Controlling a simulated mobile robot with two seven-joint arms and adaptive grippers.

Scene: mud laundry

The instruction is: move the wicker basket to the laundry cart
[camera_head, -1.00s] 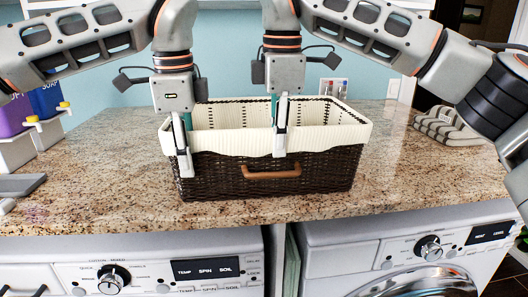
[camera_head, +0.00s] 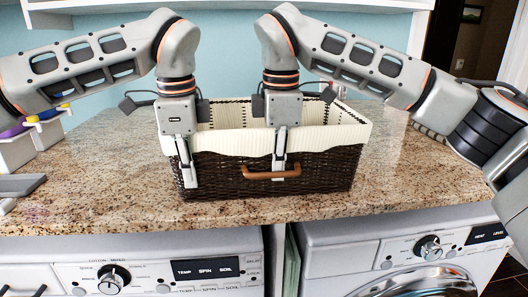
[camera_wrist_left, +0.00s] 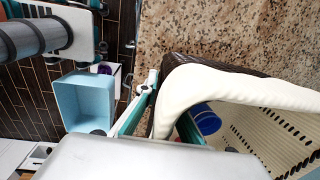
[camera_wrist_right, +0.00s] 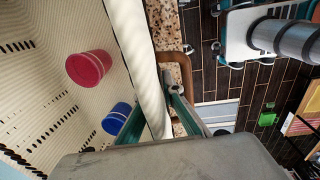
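The dark wicker basket (camera_head: 320,172) with a cream liner and brown front handle stands upright on the granite counter. In the right wrist view its inside (camera_wrist_right: 50,60) holds a red cup-like item (camera_wrist_right: 89,68) and a blue one (camera_wrist_right: 117,118). My left gripper (camera_head: 187,170) is over the front rim near the left corner, one finger outside and one inside. My right gripper (camera_head: 279,155) straddles the front rim above the handle. Both look open, with the rim between their fingers; the inner fingers are hidden in the head view. I cannot clearly identify a laundry cart.
The counter (camera_head: 100,170) is clear left and right of the basket. White containers (camera_head: 30,140) stand at the left, and striped folded cloth lies at the back right. Two front-loading machines (camera_head: 400,255) are below. A light-blue open bin (camera_wrist_left: 85,100) shows in the left wrist view.

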